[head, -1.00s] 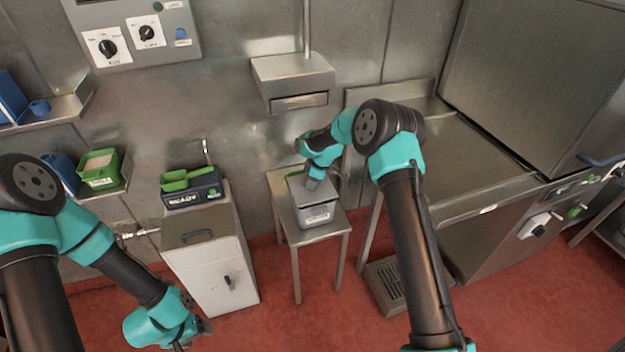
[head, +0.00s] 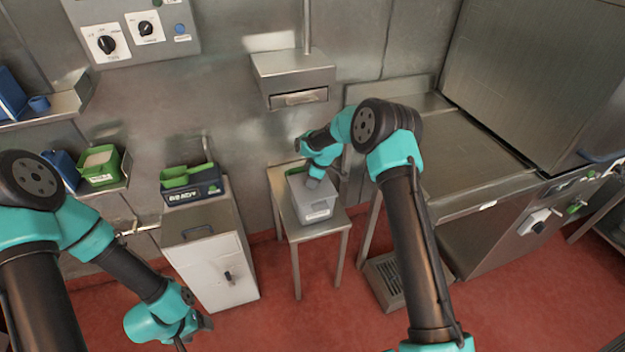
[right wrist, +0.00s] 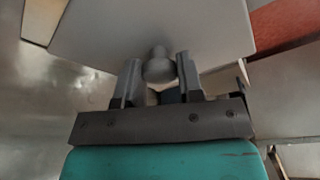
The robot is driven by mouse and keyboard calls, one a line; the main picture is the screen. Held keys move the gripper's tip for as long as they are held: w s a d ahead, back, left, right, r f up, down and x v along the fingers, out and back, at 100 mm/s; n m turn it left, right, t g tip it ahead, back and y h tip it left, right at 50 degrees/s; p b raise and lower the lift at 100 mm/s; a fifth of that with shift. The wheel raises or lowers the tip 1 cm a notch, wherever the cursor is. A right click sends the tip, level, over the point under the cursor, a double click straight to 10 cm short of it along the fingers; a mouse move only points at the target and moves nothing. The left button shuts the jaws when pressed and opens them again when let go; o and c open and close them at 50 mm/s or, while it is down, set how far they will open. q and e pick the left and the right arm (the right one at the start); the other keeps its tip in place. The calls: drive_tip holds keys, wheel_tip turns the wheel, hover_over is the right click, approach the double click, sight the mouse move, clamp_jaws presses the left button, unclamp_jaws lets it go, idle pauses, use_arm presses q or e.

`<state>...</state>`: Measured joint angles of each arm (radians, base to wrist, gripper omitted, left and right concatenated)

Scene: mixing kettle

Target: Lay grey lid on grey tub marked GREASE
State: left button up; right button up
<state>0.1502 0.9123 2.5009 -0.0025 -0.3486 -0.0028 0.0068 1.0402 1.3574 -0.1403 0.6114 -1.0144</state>
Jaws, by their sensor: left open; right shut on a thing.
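The grey tub (head: 317,214) stands on a small metal table in the head view, with a pale label on its front that is too small to read now. The flat grey lid (head: 297,186) is at the tub's top; I cannot tell if it is seated or just above the rim. My right gripper (head: 313,183) is over the lid. In the right wrist view it is shut on the round knob of the lid (right wrist: 150,25), the knob between its two fingers. My left gripper (head: 196,334) is open and empty at the lower left, away from the tub.
The small metal table (head: 334,228) has bare room beside the tub. Left of it, a white cabinet (head: 220,270) carries a dark READY bin (head: 195,190) with green inside. A large steel machine (head: 490,190) stands right. A dispenser box (head: 290,75) is on the wall behind.

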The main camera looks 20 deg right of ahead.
sight(318, 186)
drive_tip(key=shift+f, duration=0.1)
drive_tip(key=o, duration=1)
drive_tip(key=shift+o, duration=0.5)
drive_tip(key=o, duration=0.4)
drive_tip(key=shift+v, duration=3.5)
